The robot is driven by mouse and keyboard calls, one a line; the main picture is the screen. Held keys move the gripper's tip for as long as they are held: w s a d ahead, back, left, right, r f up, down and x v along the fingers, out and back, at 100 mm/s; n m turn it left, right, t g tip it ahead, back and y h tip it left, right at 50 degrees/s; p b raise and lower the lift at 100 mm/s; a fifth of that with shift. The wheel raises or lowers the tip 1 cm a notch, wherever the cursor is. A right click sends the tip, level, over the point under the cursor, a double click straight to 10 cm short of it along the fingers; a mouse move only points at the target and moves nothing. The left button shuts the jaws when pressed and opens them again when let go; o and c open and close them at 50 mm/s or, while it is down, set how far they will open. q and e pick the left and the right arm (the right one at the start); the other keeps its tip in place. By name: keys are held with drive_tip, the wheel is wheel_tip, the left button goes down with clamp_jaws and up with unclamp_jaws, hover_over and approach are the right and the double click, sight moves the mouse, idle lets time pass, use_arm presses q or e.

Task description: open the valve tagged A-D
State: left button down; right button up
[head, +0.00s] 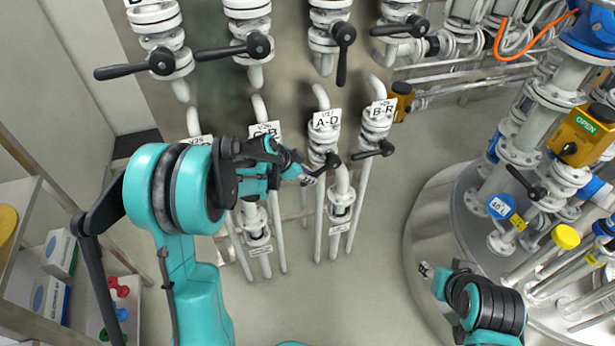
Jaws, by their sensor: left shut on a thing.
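The valve tagged A-D (326,119) is on a white vertical pipe in the lower row, near the middle of the head view. Its black lever handle (331,161) slants down to the left from the valve body. My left gripper (308,178) reaches in from the left and is shut on the outer end of this handle. The fingers hide part of the handle. My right gripper (428,270) is at the lower right, over the edge of a round metal platform and away from the valve; its jaws are too small to read.
Valve B-R (376,118) stands close on the right with its own black handle. A C-B tag (264,133) is on the left, partly behind my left arm. More black-handled valves line the row above. Piping fills the right side; a shelf (22,215) stands at left.

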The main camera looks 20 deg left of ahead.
use_arm(q)
drive_tip(key=shift+f, duration=0.15)
drive_tip(key=c, duration=1.4)
unclamp_jaws()
drive_tip(key=shift+d, duration=0.1)
drive_tip(key=v, duration=1.2)
